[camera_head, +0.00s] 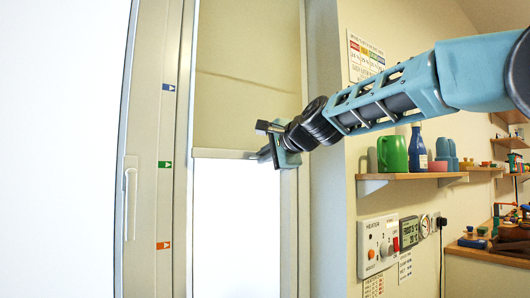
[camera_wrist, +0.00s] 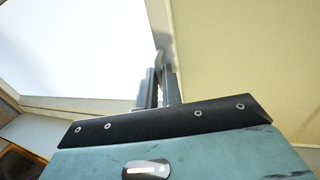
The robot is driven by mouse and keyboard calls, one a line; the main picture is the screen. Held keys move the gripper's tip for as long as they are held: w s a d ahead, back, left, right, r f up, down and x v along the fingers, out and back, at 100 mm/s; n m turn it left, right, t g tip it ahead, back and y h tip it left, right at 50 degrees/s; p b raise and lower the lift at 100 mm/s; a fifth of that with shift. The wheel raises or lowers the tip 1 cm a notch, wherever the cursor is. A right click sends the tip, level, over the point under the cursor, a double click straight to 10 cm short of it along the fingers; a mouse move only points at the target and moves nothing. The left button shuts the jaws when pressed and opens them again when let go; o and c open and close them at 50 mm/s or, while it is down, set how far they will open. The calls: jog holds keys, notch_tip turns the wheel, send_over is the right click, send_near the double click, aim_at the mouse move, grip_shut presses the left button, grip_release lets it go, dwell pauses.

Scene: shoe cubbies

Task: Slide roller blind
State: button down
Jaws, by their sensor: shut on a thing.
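The roller blind (camera_head: 245,95) is beige fabric hanging over the upper part of a bright window, with a crease across it. Its pale bottom bar (camera_head: 222,154) is level, near the height of the green arrow mark (camera_head: 165,164). My gripper (camera_head: 264,141) is at the right end of this bar, its fingers pointing left. In the wrist view, my gripper's two dark fingers (camera_wrist: 160,86) are close together on the edge of the bottom bar (camera_wrist: 159,28), with the fabric (camera_wrist: 240,60) on the right and bright glass on the left. The exact contact is partly hidden by the fingers.
A blue mark (camera_head: 168,87) is higher on the window frame and an orange mark (camera_head: 164,244) lower. A window handle (camera_head: 129,203) is at left. A shelf (camera_head: 412,176) with a green mug (camera_head: 392,154) and a heater panel (camera_head: 378,245) are right, below my arm.

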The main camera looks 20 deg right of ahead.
notch_tip(320, 180, down, 21)
jog(key=b, duration=1.7)
jog(key=c, duration=1.6)
grip_release()
jog(key=shift+r, duration=0.1)
jog(key=shift+s, duration=0.15)
jog(key=shift+b+v, duration=3.45)
jog(key=shift+v, duration=5.15)
